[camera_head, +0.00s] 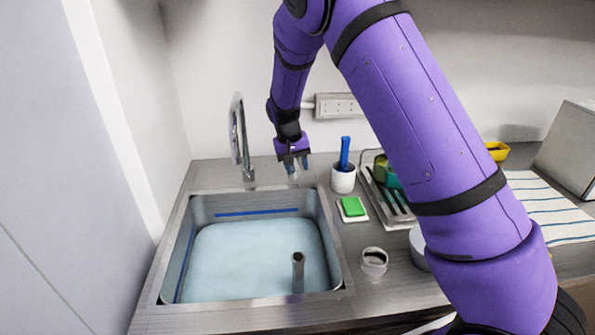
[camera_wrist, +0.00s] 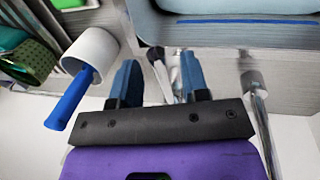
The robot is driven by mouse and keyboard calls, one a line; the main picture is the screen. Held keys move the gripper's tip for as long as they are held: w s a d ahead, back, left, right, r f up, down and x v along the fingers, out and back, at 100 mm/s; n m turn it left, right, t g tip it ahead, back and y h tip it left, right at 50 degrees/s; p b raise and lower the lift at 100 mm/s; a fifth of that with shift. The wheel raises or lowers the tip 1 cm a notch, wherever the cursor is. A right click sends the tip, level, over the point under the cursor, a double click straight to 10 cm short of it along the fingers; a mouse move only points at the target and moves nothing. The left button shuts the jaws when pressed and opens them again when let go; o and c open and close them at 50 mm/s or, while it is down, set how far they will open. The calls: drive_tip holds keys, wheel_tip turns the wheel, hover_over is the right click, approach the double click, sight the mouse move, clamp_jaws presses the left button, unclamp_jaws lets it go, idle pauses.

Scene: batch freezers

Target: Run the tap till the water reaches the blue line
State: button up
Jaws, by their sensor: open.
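The steel sink (camera_head: 335,235) holds pale blue water (camera_head: 255,255). The blue line (camera_head: 257,212) runs along its back wall, with the water's edge a little below it; the line also shows in the wrist view (camera_wrist: 245,20). The chrome tap (camera_head: 238,140) stands behind the sink, its spout over the back rim. I cannot make out a stream from it. My gripper (camera_head: 293,168) is open behind the sink, right of the tap. In the wrist view, a slim metal part (camera_wrist: 172,75) shows between or behind the fingers; contact cannot be told.
An upright pipe (camera_head: 298,270) stands in the water. Right of the sink are a white cup (camera_head: 343,180) with a blue-handled tool, a green sponge (camera_head: 352,206), a small round jar (camera_head: 374,262) and a drying rack (camera_head: 385,200). A wall socket (camera_head: 338,105) is behind my gripper.

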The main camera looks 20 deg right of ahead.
drive_tip(key=shift+d+f, duration=0.2)
drive_tip(key=shift+f, duration=0.8)
clamp_jaws()
drive_tip(key=shift+d, duration=0.1)
